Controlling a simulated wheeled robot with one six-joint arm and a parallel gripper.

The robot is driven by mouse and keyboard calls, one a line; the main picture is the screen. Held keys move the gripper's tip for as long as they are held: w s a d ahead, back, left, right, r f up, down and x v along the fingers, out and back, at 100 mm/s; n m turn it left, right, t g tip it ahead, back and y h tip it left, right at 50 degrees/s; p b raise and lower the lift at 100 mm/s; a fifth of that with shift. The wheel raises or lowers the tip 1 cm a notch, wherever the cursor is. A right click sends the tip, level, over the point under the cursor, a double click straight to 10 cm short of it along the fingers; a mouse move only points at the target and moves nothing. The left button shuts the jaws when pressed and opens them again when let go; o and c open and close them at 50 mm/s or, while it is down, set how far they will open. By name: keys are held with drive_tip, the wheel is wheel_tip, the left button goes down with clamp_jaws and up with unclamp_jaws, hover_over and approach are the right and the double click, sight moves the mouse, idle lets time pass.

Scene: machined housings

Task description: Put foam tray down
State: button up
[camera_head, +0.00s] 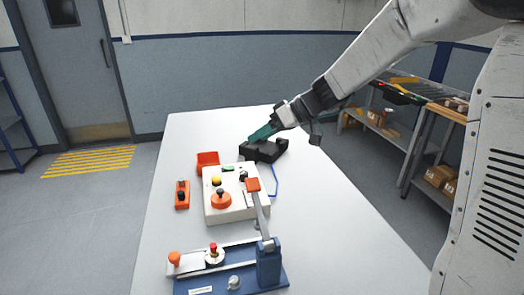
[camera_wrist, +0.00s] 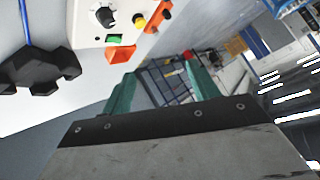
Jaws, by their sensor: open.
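The black foam tray (camera_head: 264,151), a blocky piece with notched edges, rests on the white table behind the control box. It also shows at the left of the wrist view (camera_wrist: 38,70). My gripper (camera_head: 262,133) has teal fingers and hangs above the tray in the head view, partly overlapping its far side. In the wrist view, the fingers of my gripper (camera_wrist: 158,72) stand apart with nothing between them. The tray lies off to the side of them there, not touching.
A white control box (camera_head: 235,207) with knobs stands in front of the tray. An orange bin (camera_head: 207,160) and an orange switch piece (camera_head: 182,195) lie left of it. A blue lever fixture (camera_head: 268,268) is nearest. The white table (camera_head: 330,225) is bare on the right.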

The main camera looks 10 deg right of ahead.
drive_tip(key=w+d+f+t, duration=0.3)
drive_tip(key=w+f, duration=0.4)
drive_tip(key=w, duration=0.6)
drive_tip(key=t, duration=0.3)
approach(252, 146)
drive_tip(key=w+a, duration=0.2)
drive_tip(key=shift+n, duration=0.4)
drive_tip(key=x, duration=0.5)
drive_tip(key=f+x, duration=0.1)
drive_tip(key=x, duration=0.1)
drive_tip(key=shift+s+a+f, duration=0.1)
drive_tip(key=shift+s+f, duration=0.05)
drive_tip(key=c, duration=1.2)
drive_tip(key=shift+o, duration=0.2)
